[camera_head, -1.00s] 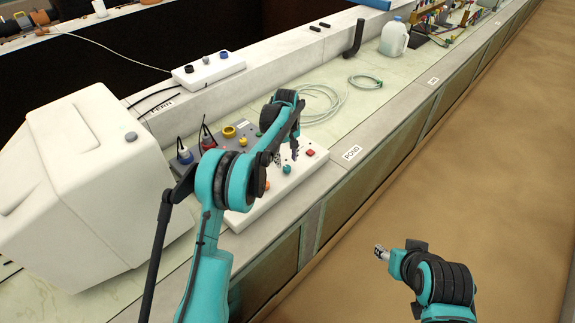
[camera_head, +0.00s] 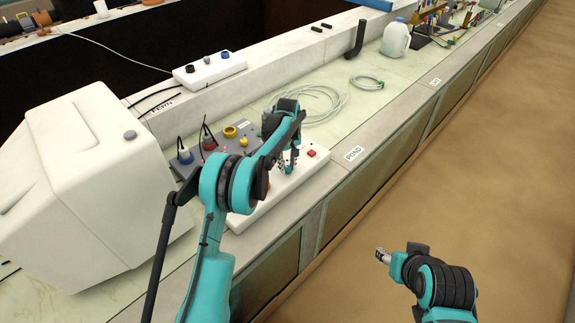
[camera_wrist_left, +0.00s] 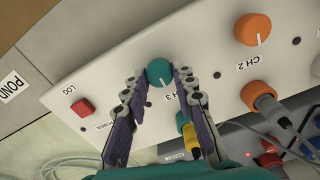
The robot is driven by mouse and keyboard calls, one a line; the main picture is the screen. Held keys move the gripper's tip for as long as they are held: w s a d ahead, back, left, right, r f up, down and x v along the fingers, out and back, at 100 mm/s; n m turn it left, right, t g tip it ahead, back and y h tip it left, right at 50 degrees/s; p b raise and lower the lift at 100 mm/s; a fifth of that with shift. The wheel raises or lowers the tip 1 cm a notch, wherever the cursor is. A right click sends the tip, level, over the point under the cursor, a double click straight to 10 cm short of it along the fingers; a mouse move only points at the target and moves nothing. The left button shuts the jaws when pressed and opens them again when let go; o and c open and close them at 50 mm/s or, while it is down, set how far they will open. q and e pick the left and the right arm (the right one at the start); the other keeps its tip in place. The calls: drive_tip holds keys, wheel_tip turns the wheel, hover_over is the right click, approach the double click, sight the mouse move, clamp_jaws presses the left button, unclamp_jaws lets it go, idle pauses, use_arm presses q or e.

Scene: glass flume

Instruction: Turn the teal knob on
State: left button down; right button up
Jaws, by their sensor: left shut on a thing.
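The teal knob (camera_wrist_left: 160,72) is on a white panel (camera_wrist_left: 210,60) above the label CH 3, with a white pointer line aimed down and slightly right in the left wrist view. My left gripper (camera_wrist_left: 158,78) is shut on it, one finger on each side. In the head view the teal knob (camera_head: 289,170) shows between the fingertips of my left gripper (camera_head: 288,164). My right gripper (camera_head: 382,255) is away from the panel over the brown area at the lower right; its jaw state is too small to tell.
A white housing (camera_head: 90,180) is at left, with coiled hose (camera_head: 325,98) and a jug (camera_head: 396,40) further along the bench.

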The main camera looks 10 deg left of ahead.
use_arm(q)
drive_tip(key=m+p, duration=0.1)
drive_tip(key=m, duration=0.7)
drive_tip(key=shift+m+p, duration=0.3)
drive_tip(key=shift+p, duration=0.1)
drive_tip(key=m, duration=0.4)
drive_tip(key=shift+d, duration=0.1)
drive_tip(key=m+p, duration=0.1)
drive_tip(key=m, duration=0.4)
idle(0.5)
drive_tip(key=c, duration=1.2)
unclamp_jaws()
